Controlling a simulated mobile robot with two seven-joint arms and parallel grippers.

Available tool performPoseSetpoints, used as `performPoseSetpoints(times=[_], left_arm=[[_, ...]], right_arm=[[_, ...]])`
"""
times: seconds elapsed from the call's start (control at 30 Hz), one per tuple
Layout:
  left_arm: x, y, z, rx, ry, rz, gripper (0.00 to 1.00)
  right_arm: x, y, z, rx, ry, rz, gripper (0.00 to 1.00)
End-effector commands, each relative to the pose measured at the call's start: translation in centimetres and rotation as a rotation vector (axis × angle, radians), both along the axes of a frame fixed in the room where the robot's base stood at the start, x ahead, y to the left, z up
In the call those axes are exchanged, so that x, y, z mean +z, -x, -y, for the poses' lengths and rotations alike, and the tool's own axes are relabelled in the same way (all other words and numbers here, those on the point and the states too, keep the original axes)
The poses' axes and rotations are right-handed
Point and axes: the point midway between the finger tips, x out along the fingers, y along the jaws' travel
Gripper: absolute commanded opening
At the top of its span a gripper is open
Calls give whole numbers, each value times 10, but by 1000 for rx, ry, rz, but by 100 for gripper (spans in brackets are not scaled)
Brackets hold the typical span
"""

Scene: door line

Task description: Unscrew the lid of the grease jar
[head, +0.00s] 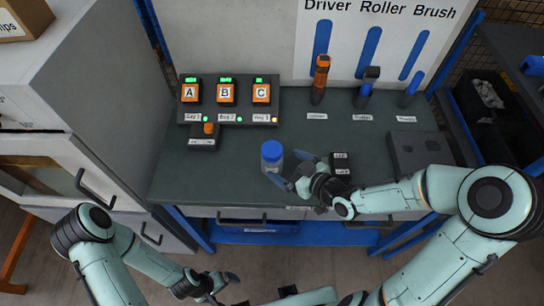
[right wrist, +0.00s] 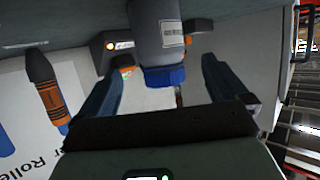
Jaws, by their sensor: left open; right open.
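The grease jar (head: 272,160) is a small clear-grey container with a blue lid (head: 272,149), upright near the front of the dark bench top. My right gripper (head: 288,170) is open just to the right of the jar, its fingers pointing at it. In the right wrist view, the jar body (right wrist: 157,30) appears upside down, with its blue lid (right wrist: 164,77) between the two spread fingers (right wrist: 162,80) and gaps on both sides. I cannot tell how far the jar reaches between them. My left gripper (head: 226,287) is open and empty, low in front of the bench.
Several orange labelled units, including A (head: 190,92), stand at the back left of the bench (head: 330,115). An orange driver (head: 320,78) and two other tools stand at the back.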

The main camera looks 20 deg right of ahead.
Motion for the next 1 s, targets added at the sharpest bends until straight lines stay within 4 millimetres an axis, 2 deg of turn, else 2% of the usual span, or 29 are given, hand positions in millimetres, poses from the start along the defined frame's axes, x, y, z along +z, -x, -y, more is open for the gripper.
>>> performPoseSetpoints(times=[0.1, 0.37, 0.63, 0.97, 1.0], left_arm=[[-1, 1, 0, 0, 0, -1, 100], [-3, 3, 0, 0, 0, -3, 100], [-6, 4, 0, 0, 0, -6, 100], [-5, 4, 0, 0, 0, -6, 100], [-5, 4, 0, 0, 0, -6, 100]], right_arm=[[-6, -12, -7, 1, -5, 3, 100], [-13, -23, -14, 2, -1, 1, 100], [-27, -53, -31, 1, -2, 0, 100], [-30, -59, -33, 0, 2, 0, 100], [-30, -59, -33, 0, 2, 1, 87]])
